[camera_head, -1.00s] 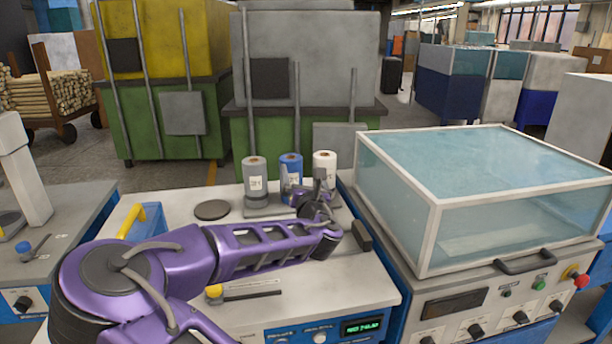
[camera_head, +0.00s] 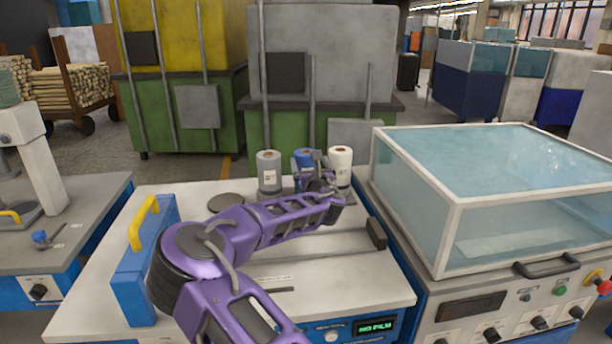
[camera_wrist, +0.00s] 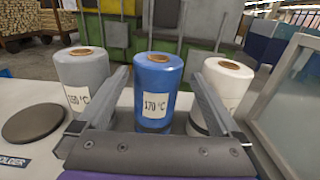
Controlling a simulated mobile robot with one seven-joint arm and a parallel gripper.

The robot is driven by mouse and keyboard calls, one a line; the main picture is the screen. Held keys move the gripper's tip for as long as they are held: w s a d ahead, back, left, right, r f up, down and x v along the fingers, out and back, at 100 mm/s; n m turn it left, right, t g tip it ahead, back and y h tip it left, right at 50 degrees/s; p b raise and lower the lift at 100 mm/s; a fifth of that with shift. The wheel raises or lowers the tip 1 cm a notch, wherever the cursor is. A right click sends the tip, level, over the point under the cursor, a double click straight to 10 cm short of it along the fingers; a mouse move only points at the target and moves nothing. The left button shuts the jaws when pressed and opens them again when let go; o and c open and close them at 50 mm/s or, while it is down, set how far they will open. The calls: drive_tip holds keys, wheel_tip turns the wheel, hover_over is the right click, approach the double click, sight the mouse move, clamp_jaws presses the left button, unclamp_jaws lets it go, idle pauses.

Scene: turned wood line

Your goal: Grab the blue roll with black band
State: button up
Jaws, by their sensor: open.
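The blue roll (camera_wrist: 158,78) stands upright in the middle of a row of three in the wrist view. It carries a "170 °C" label and a dark band shows near its base. In the head view the blue roll (camera_head: 304,157) is mostly hidden behind my arm. My gripper (camera_wrist: 160,85) is open, its two fingers reaching forward on either side of the blue roll, apart from it as far as I can tell. In the head view my gripper (camera_head: 322,172) is just in front of the rolls.
A grey roll (camera_wrist: 82,80) stands close on the left and a white roll (camera_wrist: 222,90) close on the right. A dark round disc (camera_wrist: 33,122) lies left of the grey roll. A glass-walled cover (camera_head: 480,190) stands at the right. A blue box with yellow handle (camera_head: 143,260) stands front left.

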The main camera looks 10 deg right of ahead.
drive_tip(key=w, duration=0.4)
drive_tip(key=shift+a+r, duration=0.15)
drive_tip(key=shift+r, duration=0.1)
drive_tip(key=shift+w, duration=0.65)
clamp_jaws()
